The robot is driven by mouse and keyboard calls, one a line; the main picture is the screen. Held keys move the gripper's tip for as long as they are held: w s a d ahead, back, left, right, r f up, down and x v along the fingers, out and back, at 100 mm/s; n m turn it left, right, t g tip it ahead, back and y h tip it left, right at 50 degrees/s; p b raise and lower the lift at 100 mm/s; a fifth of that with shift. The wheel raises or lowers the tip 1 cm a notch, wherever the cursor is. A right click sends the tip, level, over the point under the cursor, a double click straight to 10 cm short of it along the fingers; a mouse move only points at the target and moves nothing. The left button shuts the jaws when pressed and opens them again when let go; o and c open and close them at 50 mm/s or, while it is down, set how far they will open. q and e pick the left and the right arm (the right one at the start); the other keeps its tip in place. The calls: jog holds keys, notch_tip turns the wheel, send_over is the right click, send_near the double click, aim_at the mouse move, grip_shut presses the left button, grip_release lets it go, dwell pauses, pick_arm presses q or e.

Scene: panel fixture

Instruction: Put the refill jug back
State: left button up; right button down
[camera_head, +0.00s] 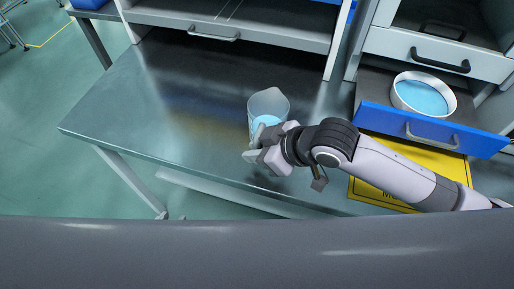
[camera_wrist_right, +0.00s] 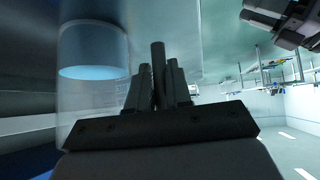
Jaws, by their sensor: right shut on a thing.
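The refill jug (camera_head: 267,103) is clear, with blue liquid in its lower part. It is upright over the middle of the metal bench. In the right wrist view the jug (camera_wrist_right: 92,100) fills the left side. My right gripper (camera_head: 254,144) reaches in from the right and is shut on the jug's near side, at what looks like its handle. I cannot tell whether the jug's base touches the bench. The right gripper's fingers show close together in its wrist view (camera_wrist_right: 158,85). A dark mechanical part (camera_wrist_right: 285,20) there looks like my left gripper, cut by the edge.
The metal bench (camera_head: 130,110) is bare left of the jug. At right, an open blue-fronted drawer (camera_head: 385,122) holds a round white dish (camera_head: 424,95) of blue liquid. A yellow panel (camera_head: 440,165) lies below it. Handled drawers (camera_head: 214,36) line the back.

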jog(key=c, duration=1)
grip_release()
jog(key=shift+f, duration=0.1)
jog(key=shift+c, duration=0.2)
jog(key=shift+s+d+r, duration=0.15)
jog(key=shift+d+r, duration=0.15)
jog(key=shift+r, duration=0.25)
jog(key=v, duration=1.1)
jog(key=shift+p, duration=0.4)
jog(key=shift+s+f, duration=0.1)
jog(key=shift+s, duration=0.05)
